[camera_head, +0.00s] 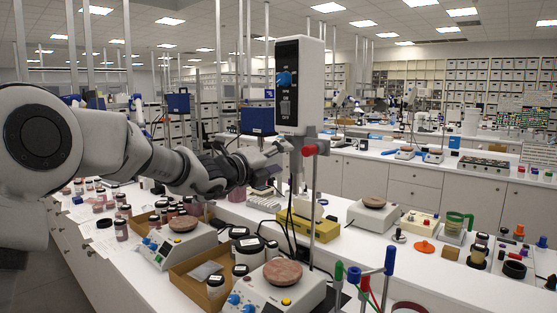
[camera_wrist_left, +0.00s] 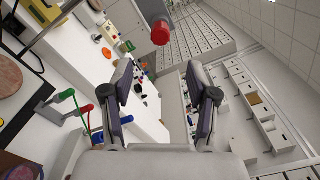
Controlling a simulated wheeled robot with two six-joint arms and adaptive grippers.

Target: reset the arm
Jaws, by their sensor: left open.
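My left arm comes in from the left in the head view and reaches across above the bench. Its gripper (camera_head: 268,160) is in the air beside a white upright instrument box (camera_head: 300,85) on a metal stand. In the left wrist view the two dark-padded fingers of the gripper (camera_wrist_left: 165,85) are spread apart with nothing between them. A red knob on a grey rod end (camera_wrist_left: 160,32) shows beyond the fingers. In the head view I cannot tell whether the gripper touches the stand. My right gripper is in neither view.
Pigment jars (camera_head: 122,228) stand at the left of the white bench. Below the arm are cardboard trays (camera_head: 185,270), white-lidded jars and hotplates with pinkish discs (camera_head: 283,271). A rack with blue, red and green clamps (camera_head: 372,271) stands in front.

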